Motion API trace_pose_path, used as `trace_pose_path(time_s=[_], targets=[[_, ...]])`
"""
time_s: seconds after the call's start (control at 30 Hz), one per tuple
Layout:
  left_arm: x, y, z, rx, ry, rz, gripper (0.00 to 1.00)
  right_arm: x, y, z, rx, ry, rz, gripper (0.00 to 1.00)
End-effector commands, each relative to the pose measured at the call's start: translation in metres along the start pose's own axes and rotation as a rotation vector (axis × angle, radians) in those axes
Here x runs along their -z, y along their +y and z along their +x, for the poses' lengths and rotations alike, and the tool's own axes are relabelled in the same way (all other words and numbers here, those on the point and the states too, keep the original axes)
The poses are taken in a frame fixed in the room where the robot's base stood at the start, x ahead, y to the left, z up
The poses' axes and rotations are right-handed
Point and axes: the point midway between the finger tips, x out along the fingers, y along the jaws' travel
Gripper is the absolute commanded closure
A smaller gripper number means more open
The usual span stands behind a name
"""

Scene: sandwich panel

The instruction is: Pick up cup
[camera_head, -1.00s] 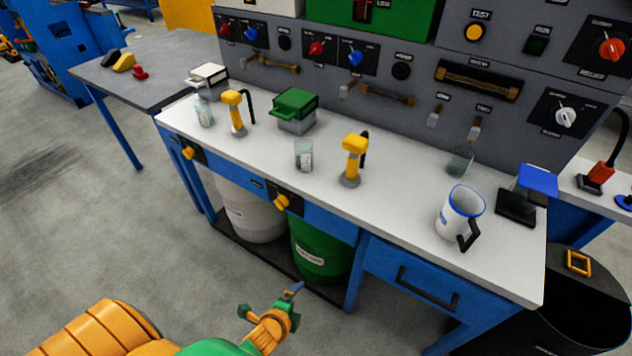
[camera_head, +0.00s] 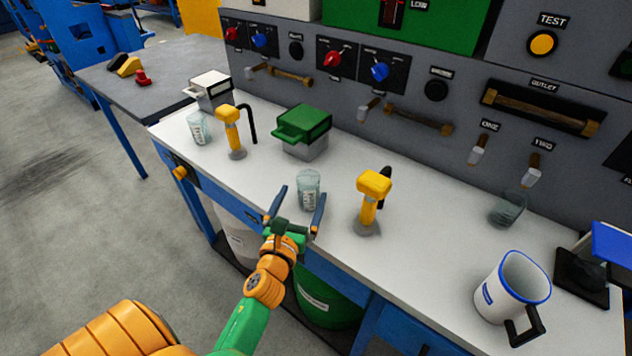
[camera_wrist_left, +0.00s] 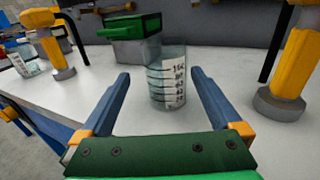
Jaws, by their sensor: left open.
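A clear cup with dark scale marks (camera_head: 309,190) stands upright on the white bench, left of the nearer yellow tap. It also shows in the left wrist view (camera_wrist_left: 168,80). My left gripper (camera_head: 301,196) is open and empty, with its blue fingers pointing at this cup. In the left wrist view the fingers (camera_wrist_left: 160,76) appear on either side of the cup without touching it; how far it sits between them I cannot tell. A similar cup (camera_head: 199,128) stands farther left. A clear glass (camera_head: 507,209) stands at the right. My right gripper is not in view.
Yellow taps (camera_head: 372,195) and (camera_head: 231,130) stand either side of the cup. A green-lidded box (camera_head: 303,130) is behind it. A white jug with a blue rim (camera_head: 507,285) stands near the bench's right end. A grey panel (camera_head: 440,60) closes off the back.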

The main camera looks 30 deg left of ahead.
Motion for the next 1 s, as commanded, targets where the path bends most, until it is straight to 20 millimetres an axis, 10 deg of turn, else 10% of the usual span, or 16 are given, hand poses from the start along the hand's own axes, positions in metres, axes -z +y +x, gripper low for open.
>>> trace_pose_path(time_s=[0.7, 1.0], targets=[[-0.009, -0.008, 0.071, -0.001, 0.0, 0.002, 0.02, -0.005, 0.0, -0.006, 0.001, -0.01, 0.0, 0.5], [-0.009, -0.008, 0.071, 0.0, 0.0, 0.002, 0.8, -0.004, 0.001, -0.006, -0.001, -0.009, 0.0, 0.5]])
